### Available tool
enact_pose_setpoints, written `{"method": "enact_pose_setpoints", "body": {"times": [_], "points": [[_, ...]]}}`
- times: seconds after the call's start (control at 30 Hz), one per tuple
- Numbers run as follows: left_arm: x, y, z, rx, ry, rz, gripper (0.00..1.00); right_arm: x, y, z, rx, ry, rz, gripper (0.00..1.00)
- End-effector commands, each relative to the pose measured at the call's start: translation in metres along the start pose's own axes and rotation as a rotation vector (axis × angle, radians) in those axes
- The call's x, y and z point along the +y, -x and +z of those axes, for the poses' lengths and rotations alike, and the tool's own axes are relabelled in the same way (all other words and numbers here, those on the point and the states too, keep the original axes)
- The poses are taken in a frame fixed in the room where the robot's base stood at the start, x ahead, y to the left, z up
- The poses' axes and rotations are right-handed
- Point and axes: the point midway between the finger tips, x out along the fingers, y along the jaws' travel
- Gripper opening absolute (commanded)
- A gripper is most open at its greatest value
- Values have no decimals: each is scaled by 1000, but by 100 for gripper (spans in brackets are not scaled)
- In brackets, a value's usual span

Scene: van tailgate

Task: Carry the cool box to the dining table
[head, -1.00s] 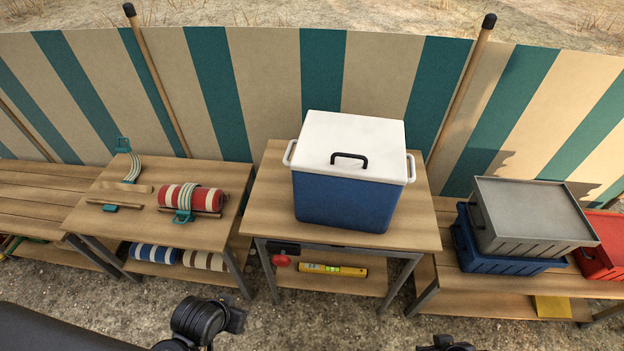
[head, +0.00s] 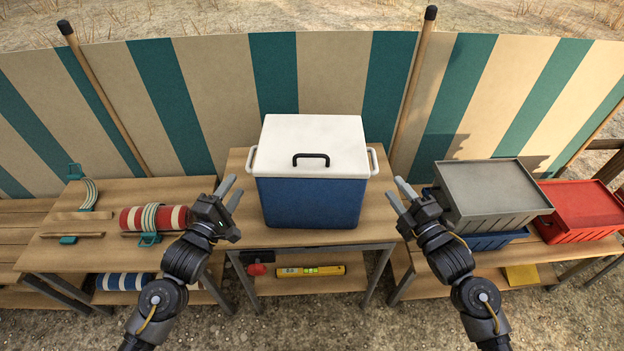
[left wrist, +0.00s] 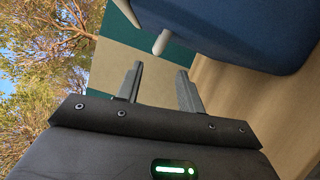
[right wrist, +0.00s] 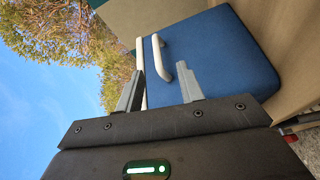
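The cool box (head: 310,201) has a blue body, a white lid with a black handle, and a white handle on each side. It stands upright on a wooden table (head: 345,234). My left gripper (head: 230,190) is open and empty, a little left of the box and its left handle (head: 251,159). My right gripper (head: 402,190) is open and empty, a little right of the box and its right handle (head: 374,161). The box also shows in the left wrist view (left wrist: 225,30) and the right wrist view (right wrist: 220,62), apart from the fingers. No dining table can be made out.
At left, a lower table holds a striped red roll (head: 172,217) and straps. At right stand a grey crate (head: 490,190) on a blue one and a red crate (head: 580,207). A yellow level (head: 310,271) lies on the lower shelf. A striped windbreak (head: 335,75) stands behind.

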Motion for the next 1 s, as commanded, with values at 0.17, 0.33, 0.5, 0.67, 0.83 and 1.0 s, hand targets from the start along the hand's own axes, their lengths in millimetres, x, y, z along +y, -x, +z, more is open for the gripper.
{"method": "enact_pose_setpoints", "body": {"times": [0.17,0.33,0.5,0.67,0.83,1.0], "points": [[4,-3,0,-11,33,22,38,4,-3,-1,16,24,20,38],[4,-3,0,-11,32,20,38,4,-2,-1,15,22,19,38],[4,-10,0,-10,31,20,38,4,-10,-1,14,21,20,38],[5,-32,1,-11,31,21,38,5,-32,-1,14,19,21,38],[6,-63,1,-10,30,21,38,6,-63,-2,14,19,21,38],[6,-89,2,-10,31,19,38,6,-89,-2,14,18,19,38]]}}
